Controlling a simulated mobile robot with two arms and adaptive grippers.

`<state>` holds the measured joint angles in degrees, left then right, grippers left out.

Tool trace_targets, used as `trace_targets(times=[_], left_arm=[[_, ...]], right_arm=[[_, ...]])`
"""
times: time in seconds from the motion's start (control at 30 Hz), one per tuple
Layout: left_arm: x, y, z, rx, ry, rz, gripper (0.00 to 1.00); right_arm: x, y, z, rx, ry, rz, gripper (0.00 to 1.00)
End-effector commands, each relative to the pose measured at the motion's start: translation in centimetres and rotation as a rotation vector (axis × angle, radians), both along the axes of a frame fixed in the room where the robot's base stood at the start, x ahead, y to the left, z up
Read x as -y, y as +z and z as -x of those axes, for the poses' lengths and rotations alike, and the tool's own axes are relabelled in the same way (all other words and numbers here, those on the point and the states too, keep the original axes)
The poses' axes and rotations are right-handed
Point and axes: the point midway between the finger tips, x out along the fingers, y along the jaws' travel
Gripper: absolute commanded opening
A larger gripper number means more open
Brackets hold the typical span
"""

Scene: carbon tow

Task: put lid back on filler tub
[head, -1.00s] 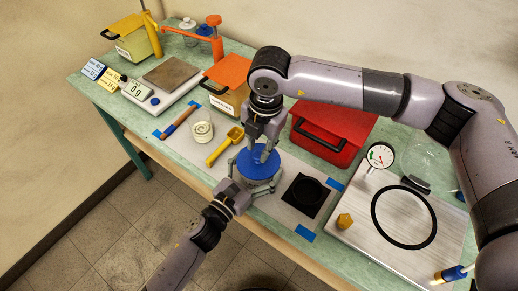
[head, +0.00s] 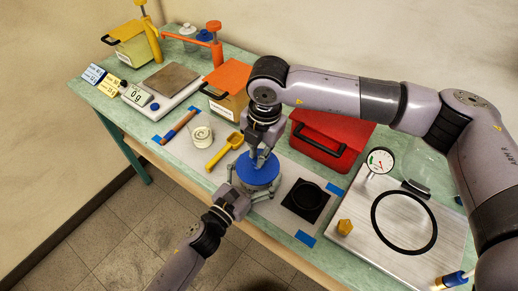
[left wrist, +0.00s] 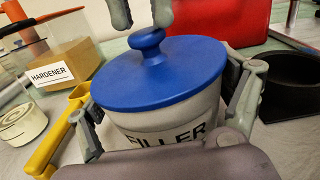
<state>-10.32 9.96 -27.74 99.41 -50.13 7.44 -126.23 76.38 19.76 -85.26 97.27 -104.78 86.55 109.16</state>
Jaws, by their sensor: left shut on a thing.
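The white filler tub (left wrist: 165,125) stands on the pale mat at the bench's front edge, and its label faces my left wrist camera. The blue lid (left wrist: 160,75) lies level on top of the tub, with its round knob (left wrist: 147,40) upward. In the head view the lid (head: 258,175) covers the tub's mouth. My left gripper (head: 250,188) is shut around the tub's sides, one finger on each side. My right gripper (head: 259,160) points down at the knob from above. In the left wrist view its two fingertips (left wrist: 141,20) are apart, with a gap between them, close to the knob.
A yellow scoop (head: 225,152) and a white cup (head: 201,136) lie left of the tub. A red box (head: 332,140) and the orange-lidded hardener tub (head: 229,88) stand behind.

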Motion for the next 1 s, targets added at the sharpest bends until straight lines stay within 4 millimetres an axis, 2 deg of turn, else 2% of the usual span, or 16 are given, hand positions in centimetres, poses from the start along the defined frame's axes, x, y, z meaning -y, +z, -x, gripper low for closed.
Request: trace_targets(times=[0.17,0.47,0.8,1.0], left_arm=[[0.0,0.0,0.0,0.0,0.0,0.0,0.37],[0.1,0.1,0.0,0.0,-0.001,0.003,0.37],[0.0,0.0,0.0,0.0,-0.001,0.001,0.37],[0.0,0.0,0.0,0.0,0.0,0.001,0.37]], right_arm=[[-0.1,-0.6,0.0,-0.001,0.0,-0.001,0.13],[0.0,-0.5,0.0,-0.001,0.0,0.001,0.13],[0.2,3.1,0.1,0.001,0.0,0.0,0.13],[0.3,3.5,0.2,-0.001,0.0,0.001,0.13]])
